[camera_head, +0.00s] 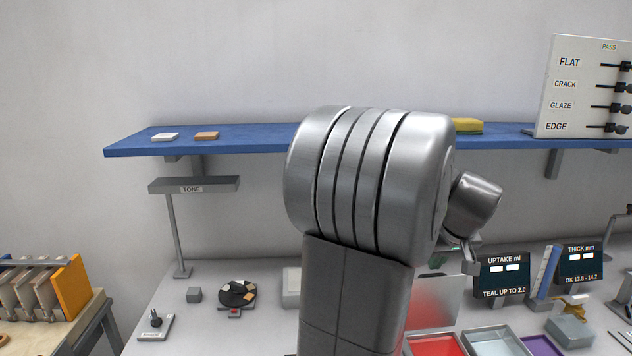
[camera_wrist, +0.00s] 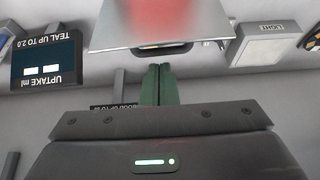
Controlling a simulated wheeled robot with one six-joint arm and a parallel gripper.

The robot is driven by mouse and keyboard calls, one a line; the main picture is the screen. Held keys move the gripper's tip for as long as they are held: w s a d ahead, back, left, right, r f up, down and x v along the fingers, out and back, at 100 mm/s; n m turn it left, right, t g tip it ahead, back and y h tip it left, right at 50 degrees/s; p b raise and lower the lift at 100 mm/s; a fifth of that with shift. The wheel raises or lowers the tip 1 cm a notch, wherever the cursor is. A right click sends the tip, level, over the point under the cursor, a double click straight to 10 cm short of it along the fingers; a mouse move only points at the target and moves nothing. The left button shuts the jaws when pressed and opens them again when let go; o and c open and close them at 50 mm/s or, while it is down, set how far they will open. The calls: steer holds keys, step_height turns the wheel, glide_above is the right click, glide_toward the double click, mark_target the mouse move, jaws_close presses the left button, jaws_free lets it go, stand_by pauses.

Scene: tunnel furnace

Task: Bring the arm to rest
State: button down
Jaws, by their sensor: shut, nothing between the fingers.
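My arm rises through the middle of the head view, with its large silver joint in front of the shelf and bench. My gripper (camera_wrist: 155,70) shows in the wrist view as two dark green fingers side by side, shut with nothing between them. In the head view my gripper (camera_head: 437,262) is mostly hidden behind my arm; only a small green part shows. A pale panel with a reddish patch (camera_wrist: 160,22) lies just beyond the fingertips in the wrist view; I cannot tell whether they touch.
A blue shelf (camera_head: 240,139) runs along the wall. The uptake display (camera_head: 503,275) and thickness display (camera_head: 580,265) stand right of my arm. A red tray (camera_head: 433,345) is below. A tone stand (camera_head: 192,187) and dark round plate (camera_head: 237,294) are left. A light box (camera_wrist: 264,45) shows in the wrist view.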

steer(key=shift+w+a+f, duration=0.1)
steer(key=shift+w+f, duration=1.05)
